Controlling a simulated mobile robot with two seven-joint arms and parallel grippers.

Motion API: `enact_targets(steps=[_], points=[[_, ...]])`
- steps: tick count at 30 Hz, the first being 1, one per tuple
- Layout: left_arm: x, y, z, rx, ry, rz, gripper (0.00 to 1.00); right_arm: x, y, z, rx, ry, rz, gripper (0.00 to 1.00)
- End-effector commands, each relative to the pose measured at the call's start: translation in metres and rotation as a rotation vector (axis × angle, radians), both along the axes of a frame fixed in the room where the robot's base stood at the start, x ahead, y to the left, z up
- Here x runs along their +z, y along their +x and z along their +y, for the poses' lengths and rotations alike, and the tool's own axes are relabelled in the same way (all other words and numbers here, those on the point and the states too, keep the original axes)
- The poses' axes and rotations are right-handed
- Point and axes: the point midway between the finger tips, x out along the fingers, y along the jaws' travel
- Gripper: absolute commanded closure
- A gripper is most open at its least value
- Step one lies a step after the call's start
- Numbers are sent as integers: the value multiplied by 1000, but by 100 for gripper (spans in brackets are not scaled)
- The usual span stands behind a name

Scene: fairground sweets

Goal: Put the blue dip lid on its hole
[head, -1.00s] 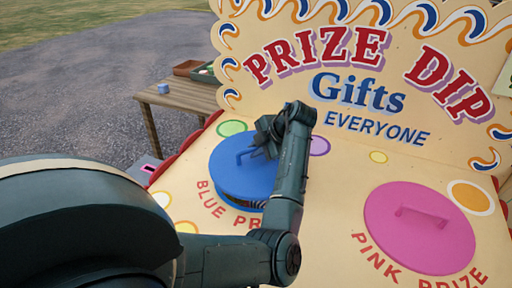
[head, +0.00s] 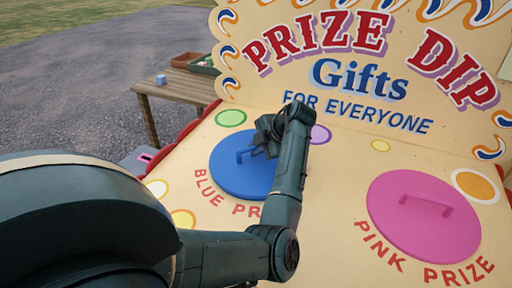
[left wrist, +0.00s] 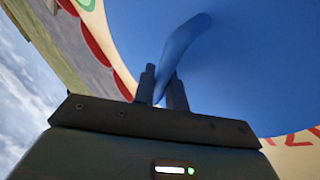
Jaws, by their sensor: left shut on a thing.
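The blue dip lid (head: 233,176) is a round disc with a raised bar handle. It lies flat on the cream board above the BLUE PRIZE lettering, and no gap shows under its visible edge. It covers its hole, which is hidden. My left gripper (head: 264,136) is at the lid's handle. In the left wrist view the fingers (left wrist: 162,80) are shut on the blue handle (left wrist: 180,48), with the lid (left wrist: 255,70) filling the picture behind. My right gripper is not in view.
A pink lid (head: 420,225) with a handle sits on the board at the right. The PRIZE DIP back panel (head: 350,75) rises behind the board. A wooden table (head: 180,90) with trays and a small blue block (head: 161,79) stands at the back left.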

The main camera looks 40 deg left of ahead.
Motion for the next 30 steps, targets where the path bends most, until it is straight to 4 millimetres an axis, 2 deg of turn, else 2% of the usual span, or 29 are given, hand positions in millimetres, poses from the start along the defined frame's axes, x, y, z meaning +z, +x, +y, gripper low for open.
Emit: enact_targets(steps=[13,30], points=[[1,2,-1,0,1,-3,100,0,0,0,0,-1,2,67],[-11,2,-1,0,2,-2,100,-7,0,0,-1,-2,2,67]])
